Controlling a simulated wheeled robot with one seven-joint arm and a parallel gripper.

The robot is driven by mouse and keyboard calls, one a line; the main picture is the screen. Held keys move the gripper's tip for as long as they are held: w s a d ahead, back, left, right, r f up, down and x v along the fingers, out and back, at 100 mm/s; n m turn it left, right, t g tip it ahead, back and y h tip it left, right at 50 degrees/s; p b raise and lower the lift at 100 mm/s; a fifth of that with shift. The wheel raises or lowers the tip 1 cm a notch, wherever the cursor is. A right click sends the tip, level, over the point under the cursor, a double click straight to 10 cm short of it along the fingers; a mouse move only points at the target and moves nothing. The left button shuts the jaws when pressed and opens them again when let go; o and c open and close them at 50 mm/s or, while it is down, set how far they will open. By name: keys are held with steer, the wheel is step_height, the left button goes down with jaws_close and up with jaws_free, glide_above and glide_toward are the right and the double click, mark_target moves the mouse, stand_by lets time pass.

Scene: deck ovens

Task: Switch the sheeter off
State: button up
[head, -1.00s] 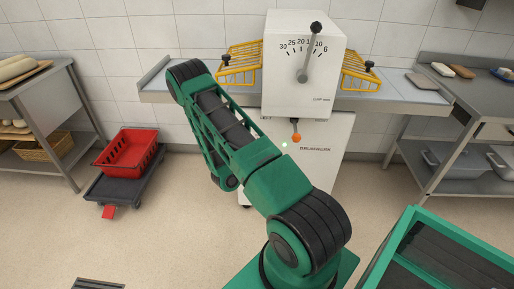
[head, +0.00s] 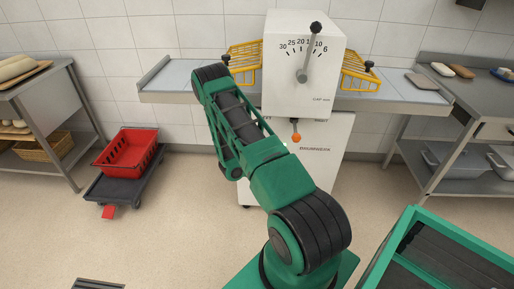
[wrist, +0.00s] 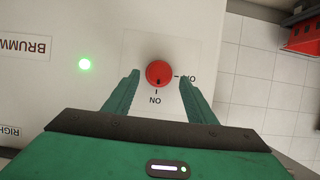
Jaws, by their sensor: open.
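The sheeter (head: 327,100) is a white machine with a dial lever, standing against the back wall in the head view. In the wrist view its red round switch knob (wrist: 158,70) is on the white panel (wrist: 205,30), with a dark mark towards the upside-down ON label (wrist: 155,100). A second label (wrist: 191,79) to its right is partly covered by a finger. A green lamp (wrist: 84,64) glows left of the knob. My gripper (wrist: 160,78) is open, one finger on each side of the knob; contact is unclear. In the head view my arm hides the gripper.
An orange-tipped lever (head: 296,136) hangs below the sheeter's head. Yellow wire guards (head: 361,72) flank it above the side tables (head: 420,92). A red crate (head: 130,152) on a dolly stands to the left. The floor between is clear.

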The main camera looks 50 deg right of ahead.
steer(key=shift+x, duration=1.2)
